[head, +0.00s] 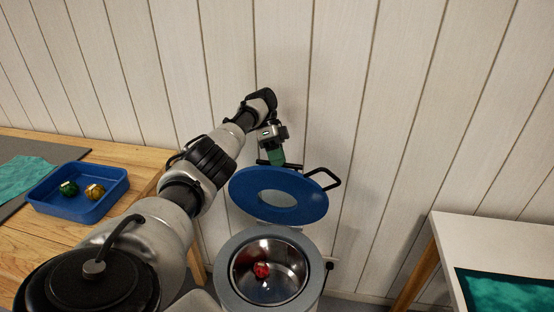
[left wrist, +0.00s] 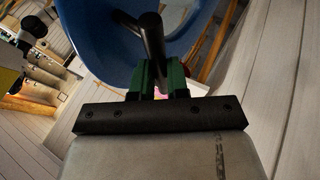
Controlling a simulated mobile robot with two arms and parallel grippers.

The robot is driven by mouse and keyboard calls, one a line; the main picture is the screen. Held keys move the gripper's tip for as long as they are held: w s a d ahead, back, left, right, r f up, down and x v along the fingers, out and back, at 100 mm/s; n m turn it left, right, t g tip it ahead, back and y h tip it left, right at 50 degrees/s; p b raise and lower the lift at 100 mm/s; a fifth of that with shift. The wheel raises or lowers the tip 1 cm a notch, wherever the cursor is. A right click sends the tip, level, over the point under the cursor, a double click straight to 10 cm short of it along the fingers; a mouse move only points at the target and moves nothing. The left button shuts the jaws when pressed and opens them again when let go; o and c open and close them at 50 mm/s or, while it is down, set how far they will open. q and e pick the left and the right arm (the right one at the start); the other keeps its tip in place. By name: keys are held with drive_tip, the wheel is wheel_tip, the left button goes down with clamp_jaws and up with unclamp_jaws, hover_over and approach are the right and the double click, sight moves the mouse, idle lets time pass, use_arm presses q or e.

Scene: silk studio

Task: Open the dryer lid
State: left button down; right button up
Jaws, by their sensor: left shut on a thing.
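The dryer's round blue lid (head: 247,190), with a pale round window, stands raised and tilted up above the grey dryer (head: 232,250), whose metal drum is uncovered. My left gripper (head: 277,158) is at the lid's upper edge, on its far side. In the left wrist view, the gripper's green fingers (left wrist: 161,78) are shut on a black bar handle (left wrist: 152,35) in front of the blue lid (left wrist: 90,40). A black loop (head: 326,179) sticks out at the lid's right side. My right gripper is not in view.
A red object (head: 261,270) lies in the drum. At left, a wooden table (head: 120,155) holds a blue tray (head: 75,208) with a green and a gold object. A white table (head: 490,245) stands at right. A panelled wall is close behind the lid.

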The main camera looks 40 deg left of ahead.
use_arm(q)
drive_tip(key=c, duration=1.4)
unclamp_jaws()
drive_tip(key=shift+f, duration=0.55)
drive_tip(key=shift+c, duration=0.2)
drive_tip(key=shift+o, duration=1.1)
drive_tip(key=shift+w+a+f, duration=0.1)
drive_tip(key=shift+w+f, duration=0.05)
drive_tip(key=shift+o, duration=0.6)
drive_tip(key=shift+w+a+f, duration=0.1)
drive_tip(key=shift+w, duration=0.1)
drive_tip(key=w+d+r+p, duration=0.1)
drive_tip(key=d+r+p, duration=0.3)
drive_tip(key=d+r, duration=0.7)
drive_tip(key=shift+w+d+r, duration=0.25)
drive_tip(key=shift+w+d, duration=0.05)
drive_tip(key=shift+w, duration=0.1)
drive_tip(key=shift+s+f, duration=0.1)
